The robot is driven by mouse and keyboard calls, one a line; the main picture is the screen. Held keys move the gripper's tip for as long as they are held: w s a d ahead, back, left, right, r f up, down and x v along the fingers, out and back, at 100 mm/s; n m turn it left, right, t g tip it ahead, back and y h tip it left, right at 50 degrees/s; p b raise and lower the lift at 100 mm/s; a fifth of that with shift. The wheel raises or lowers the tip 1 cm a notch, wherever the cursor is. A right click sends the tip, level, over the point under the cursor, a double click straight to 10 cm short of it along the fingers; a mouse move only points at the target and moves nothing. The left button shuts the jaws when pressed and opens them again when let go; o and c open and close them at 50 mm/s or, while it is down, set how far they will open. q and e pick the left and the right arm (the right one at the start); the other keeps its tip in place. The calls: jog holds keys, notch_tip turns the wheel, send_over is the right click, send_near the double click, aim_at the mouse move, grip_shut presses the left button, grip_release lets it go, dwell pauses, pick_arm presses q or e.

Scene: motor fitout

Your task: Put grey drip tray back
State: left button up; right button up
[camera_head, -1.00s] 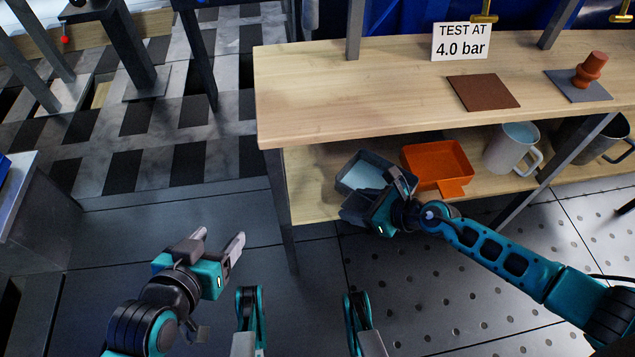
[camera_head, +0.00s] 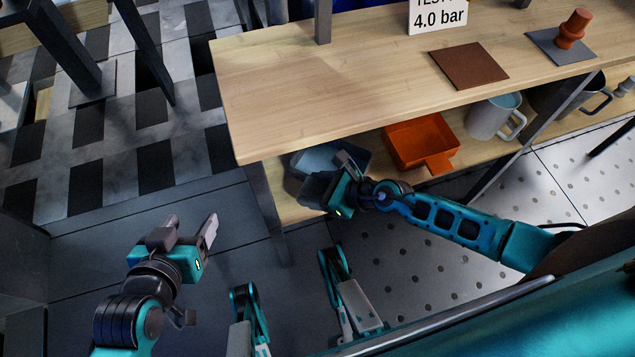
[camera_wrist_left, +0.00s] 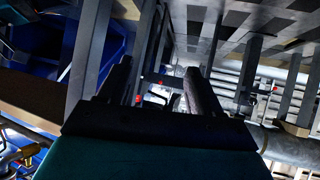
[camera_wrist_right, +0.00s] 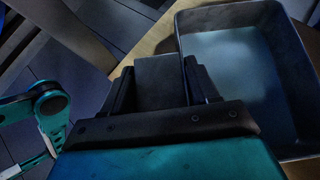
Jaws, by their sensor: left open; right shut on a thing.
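The grey drip tray (camera_head: 345,153) is at the left end of the lower shelf (camera_head: 292,210), left of an orange tray (camera_head: 405,150). The tabletop and my right gripper hide part of it in the head view. My right gripper (camera_head: 330,178) is at its front and shut on its flat handle tab (camera_wrist_right: 160,80). In the right wrist view the tray's inside (camera_wrist_right: 240,75) looks empty with a pale bottom. I cannot tell whether it touches the shelf. My left gripper (camera_head: 192,228) is open and empty, over the floor left of the bench.
A grey mug (camera_head: 492,118) stands right of the orange tray. The bench top (camera_head: 300,85) overhangs the lower shelf, and a dark leg (camera_head: 266,205) stands at its left front corner. A brown mat (camera_head: 468,65) and a sign (camera_head: 437,17) are on top.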

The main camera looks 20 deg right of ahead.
jog(key=shift+w+f, duration=0.15)
jog(key=shift+f, duration=0.4)
jog(key=o, duration=1.5)
pick_arm(q)
jog(key=shift+w+d+r, duration=0.2)
jog(key=shift+w+d, duration=0.05)
jog(key=shift+w, duration=0.15)
jog(key=shift+w+d+r, duration=0.15)
jog(key=shift+w+d, duration=0.05)
jog(key=shift+w, duration=0.2)
pick_arm(e)
jog(key=shift+o, duration=0.3)
jog(key=shift+r, duration=0.1)
